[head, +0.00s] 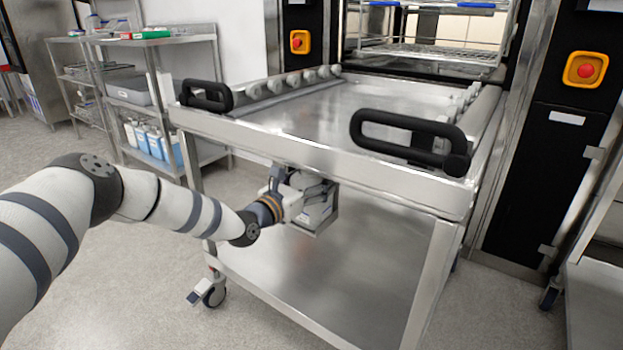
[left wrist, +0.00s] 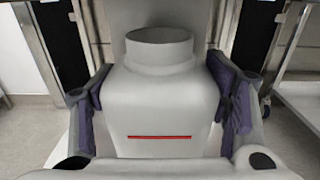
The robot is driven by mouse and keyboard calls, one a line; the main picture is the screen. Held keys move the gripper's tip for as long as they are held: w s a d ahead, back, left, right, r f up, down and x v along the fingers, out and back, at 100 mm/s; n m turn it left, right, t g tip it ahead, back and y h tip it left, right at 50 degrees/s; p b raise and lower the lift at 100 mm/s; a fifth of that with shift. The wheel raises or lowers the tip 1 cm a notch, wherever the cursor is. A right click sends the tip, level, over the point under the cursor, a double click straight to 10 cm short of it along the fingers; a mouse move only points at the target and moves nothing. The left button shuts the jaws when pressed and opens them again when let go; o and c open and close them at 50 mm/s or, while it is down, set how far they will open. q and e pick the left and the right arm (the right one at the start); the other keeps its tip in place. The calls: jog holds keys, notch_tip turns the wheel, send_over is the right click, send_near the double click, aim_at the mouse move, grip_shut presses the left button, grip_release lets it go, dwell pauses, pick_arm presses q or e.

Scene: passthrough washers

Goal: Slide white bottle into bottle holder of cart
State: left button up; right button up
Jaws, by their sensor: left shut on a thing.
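The white bottle (left wrist: 163,105) fills the middle of the left wrist view, upright, with a round open neck and a red line across its front. My left gripper (left wrist: 165,88) is shut on it, with dark purple finger pads on both sides. In the head view, my left gripper (head: 300,195) is under the top of the steel cart (head: 330,160). A small grey metal bottle holder (head: 318,224) shows there below the cart top, right at the gripper. The gripper and the cart edge hide most of the bottle there. I cannot tell whether the bottle sits inside the holder. My right gripper is out of view.
The cart has two black handles (head: 408,140) on its near edge and a clear lower shelf (head: 330,275). A washer (head: 430,55) stands open behind it. A steel shelf rack (head: 150,95) with blue-and-white containers is at the left.

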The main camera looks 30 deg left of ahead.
pick_arm(q)
jog(key=shift+f, duration=0.2)
jog(key=o, duration=1.3)
jog(key=shift+c, duration=0.2)
jog(key=shift+s, duration=0.1)
